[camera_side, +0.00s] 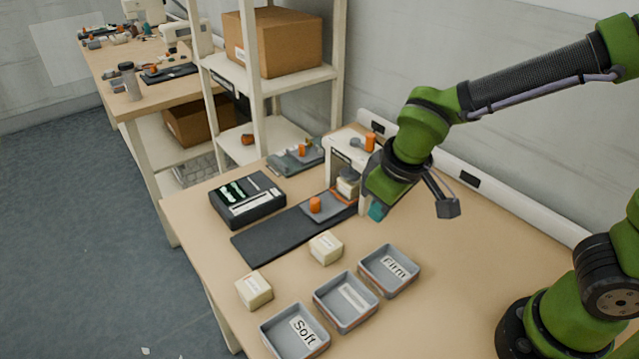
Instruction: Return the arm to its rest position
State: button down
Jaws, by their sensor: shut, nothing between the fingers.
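My arm is green with black joints and reaches in from the right over the table (470,290). My gripper (377,211) points down just in front of the white press-like machine (345,150). Its teal tips look shut, with nothing seen in them. A cream block (347,186) sits under the machine's head, left of my gripper. Two more labelled cream blocks stand on the bare table, one in the middle (326,249) and one nearer the front left (254,291).
Three grey trays stand at the front: "Soft" (283,347), a middle one (329,318) and "Firm" (372,285); they look empty. A black device (246,208) and dark mat (262,244) lie left. Shelving (256,120) stands behind. The table's right side is clear.

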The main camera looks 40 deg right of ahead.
jog(key=s+d+r+m+t+y, duration=0.2)
jog(key=s+d+r+m+t, duration=0.1)
jog(key=s+d+r+m, duration=0.3)
jog(key=shift+s+d+r+t, duration=0.4)
jog(key=shift+s+d+r, duration=0.4)
jog(key=shift+d+r, duration=0.65)
